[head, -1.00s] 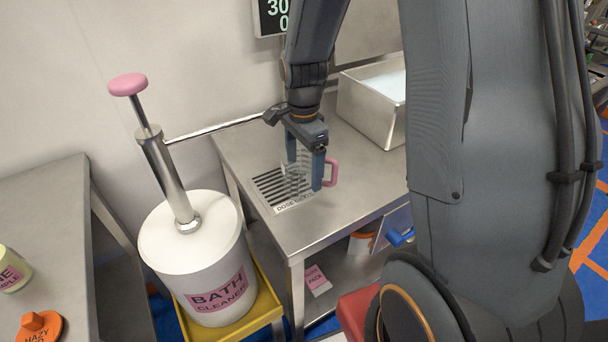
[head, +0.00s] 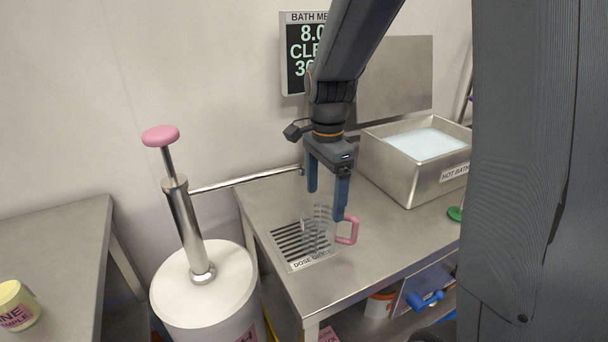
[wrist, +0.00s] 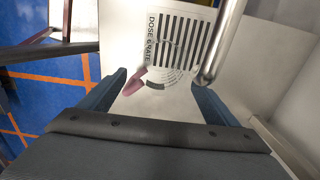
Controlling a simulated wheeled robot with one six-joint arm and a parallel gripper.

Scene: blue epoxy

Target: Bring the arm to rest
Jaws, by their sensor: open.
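My gripper (head: 326,204) hangs pointing down over the steel bench, its two blue fingers apart with nothing held between them. Just below it, a clear measuring jug (head: 317,238) with a pink handle (head: 348,232) stands upright on the slotted dose grate (head: 298,243). The fingertips are close to the jug's rim; whether they still overlap it is hard to tell. In the wrist view, the open fingers (wrist: 158,92) frame the pink handle (wrist: 134,82) and part of the clear jug.
A white drum (head: 205,290) with a pink-topped pump (head: 160,136) stands left of the bench, its steel spout (head: 245,180) reaching toward the grate. A hot bath (head: 400,172) sits behind right. A meter screen (head: 300,60) hangs on the wall. Space above the jug is partly free.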

